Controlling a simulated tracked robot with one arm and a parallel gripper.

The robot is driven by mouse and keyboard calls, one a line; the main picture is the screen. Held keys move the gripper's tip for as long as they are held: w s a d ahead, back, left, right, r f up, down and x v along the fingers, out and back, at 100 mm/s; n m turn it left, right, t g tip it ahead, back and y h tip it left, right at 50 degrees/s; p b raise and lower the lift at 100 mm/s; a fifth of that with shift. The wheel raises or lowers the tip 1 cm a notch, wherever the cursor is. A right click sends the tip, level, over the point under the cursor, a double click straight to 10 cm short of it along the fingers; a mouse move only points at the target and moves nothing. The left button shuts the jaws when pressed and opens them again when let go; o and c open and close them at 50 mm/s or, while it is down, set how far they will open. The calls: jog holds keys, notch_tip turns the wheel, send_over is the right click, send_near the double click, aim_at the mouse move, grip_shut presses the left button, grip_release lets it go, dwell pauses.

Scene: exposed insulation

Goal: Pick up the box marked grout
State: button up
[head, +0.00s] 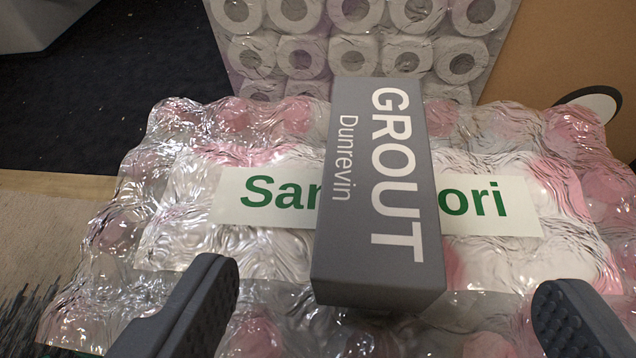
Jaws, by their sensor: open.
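The grout box (378,200) is a dark grey carton with "GROUT" and "Dunrevin" in white letters. It lies on top of a plastic-wrapped pack (180,240) with pink and white contents and a white label in green letters, partly covered by the box. The box's long side runs from near to far, slightly turned. My gripper (395,310) is open and empty. Its two dark ridged fingers show at the bottom, one to the left and one to the right of the box's near end, both apart from it.
Behind the wrapped pack stands another pack of white rolls (355,45) in clear wrap. A brown cardboard surface (560,50) is at the upper right. Dark carpet (130,100) and a lighter floor strip (50,230) lie at the left, clear of objects nearby.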

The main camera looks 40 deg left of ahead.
aim_at(376, 167)
jog(key=b+x, duration=0.3)
jog(key=x, duration=0.9)
jog(key=shift+w+a+f, duration=0.1)
jog(key=shift+w+f, duration=0.1)
jog(key=shift+w, duration=0.1)
jog(key=c, duration=1.4)
